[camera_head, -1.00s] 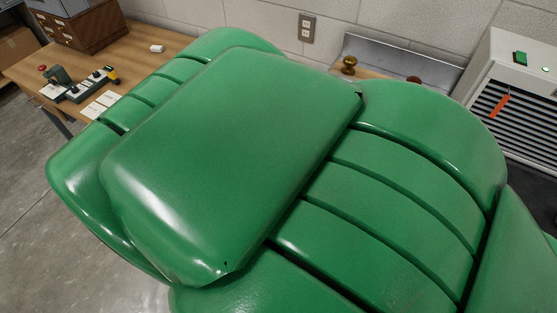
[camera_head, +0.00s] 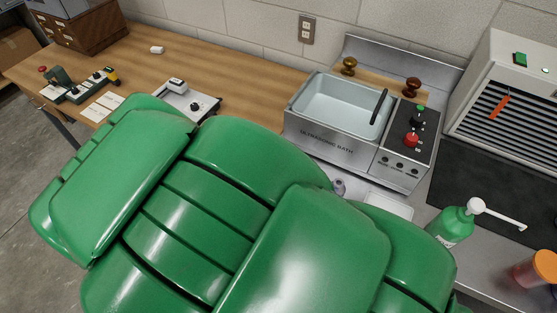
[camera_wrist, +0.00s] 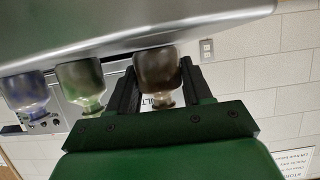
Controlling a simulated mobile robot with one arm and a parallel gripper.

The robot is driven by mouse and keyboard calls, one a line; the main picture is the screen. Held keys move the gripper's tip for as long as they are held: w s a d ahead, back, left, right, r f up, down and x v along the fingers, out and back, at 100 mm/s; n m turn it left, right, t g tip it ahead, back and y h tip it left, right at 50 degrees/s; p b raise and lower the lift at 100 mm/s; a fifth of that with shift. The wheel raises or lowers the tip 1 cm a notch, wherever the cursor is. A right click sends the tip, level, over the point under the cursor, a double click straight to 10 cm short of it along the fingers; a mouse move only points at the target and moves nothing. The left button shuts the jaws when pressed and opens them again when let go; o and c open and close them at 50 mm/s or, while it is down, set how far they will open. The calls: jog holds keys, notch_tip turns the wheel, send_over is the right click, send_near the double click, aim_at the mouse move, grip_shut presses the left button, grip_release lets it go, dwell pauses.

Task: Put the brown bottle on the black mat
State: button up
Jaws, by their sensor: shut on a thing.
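The brown bottle (camera_wrist: 156,68) is dark and shows upside down in the wrist view, its neck towards my palm. My gripper (camera_wrist: 158,82) has one black finger on each side of it and is shut on it. The bottle's base is at the edge of a grey metal surface (camera_wrist: 150,25); I cannot tell whether it touches. In the head view my green arm hides the gripper and the brown bottle. The black mat (camera_head: 477,178) lies on the counter at the right of the head view, below the grille, with a clear dark area.
In the wrist view a green-tinted bottle (camera_wrist: 80,82) and a bluish bottle (camera_wrist: 26,92) stand left of the brown one. In the head view a green pump bottle (camera_head: 452,226) stands by the mat's front edge, an orange-lidded jar (camera_head: 540,268) to its right, and an ultrasonic bath (camera_head: 325,130) behind.

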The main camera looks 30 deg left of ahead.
jog(key=shift+f, duration=0.2)
jog(key=o, duration=1.1)
jog(key=shift+v, duration=3.9)
